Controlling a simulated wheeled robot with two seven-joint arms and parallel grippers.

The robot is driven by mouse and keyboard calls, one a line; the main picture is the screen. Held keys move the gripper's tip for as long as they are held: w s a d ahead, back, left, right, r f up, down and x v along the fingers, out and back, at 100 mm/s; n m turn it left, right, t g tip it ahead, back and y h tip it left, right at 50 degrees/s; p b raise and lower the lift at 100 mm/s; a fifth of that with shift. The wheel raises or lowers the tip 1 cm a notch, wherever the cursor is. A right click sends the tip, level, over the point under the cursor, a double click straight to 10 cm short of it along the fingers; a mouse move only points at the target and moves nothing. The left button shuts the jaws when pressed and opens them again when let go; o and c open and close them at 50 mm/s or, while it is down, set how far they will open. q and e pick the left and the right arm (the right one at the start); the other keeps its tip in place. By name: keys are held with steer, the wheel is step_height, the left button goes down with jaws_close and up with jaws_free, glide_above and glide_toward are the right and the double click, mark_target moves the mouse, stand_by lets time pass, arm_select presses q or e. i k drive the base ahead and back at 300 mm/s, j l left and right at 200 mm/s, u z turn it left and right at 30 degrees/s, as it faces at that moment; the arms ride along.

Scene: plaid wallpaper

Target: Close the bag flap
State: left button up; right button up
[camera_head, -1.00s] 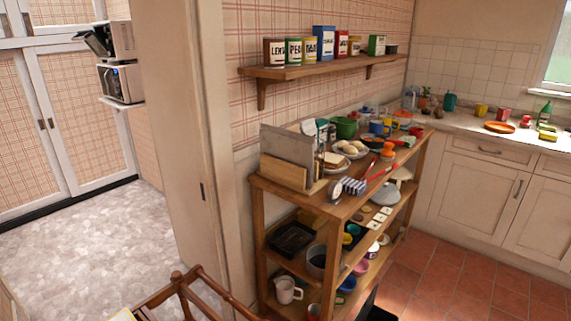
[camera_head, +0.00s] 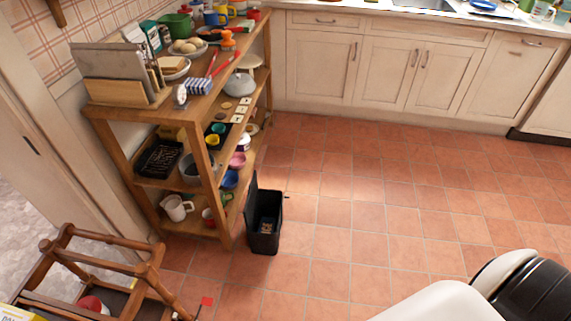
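A black, open-topped container (camera_head: 265,243) stands upright on the tiled floor beside the shelf's near right end. A dark panel stands raised at its left and back side, and something small and tan lies inside. I cannot tell whether this is the bag with its flap up; no other clear bag shows. Neither of my grippers is in view. A white and black part at the lower right appears to be my own body.
A wooden shelf unit (camera_head: 205,120) crowded with dishes and food stands left of the container. A brown wooden frame (camera_head: 105,241) is at the lower left. Cream cabinets (camera_head: 383,66) line the back. The red tiled floor (camera_head: 370,190) right of the container is clear.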

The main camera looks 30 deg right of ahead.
mark_target(252, 190)
steer(key=z, duration=0.5)
steer(key=i+l+u, duration=0.3)
steer(key=i, duration=0.2)
steer(key=i+l+u, duration=0.3)
steer(key=i, duration=0.2)
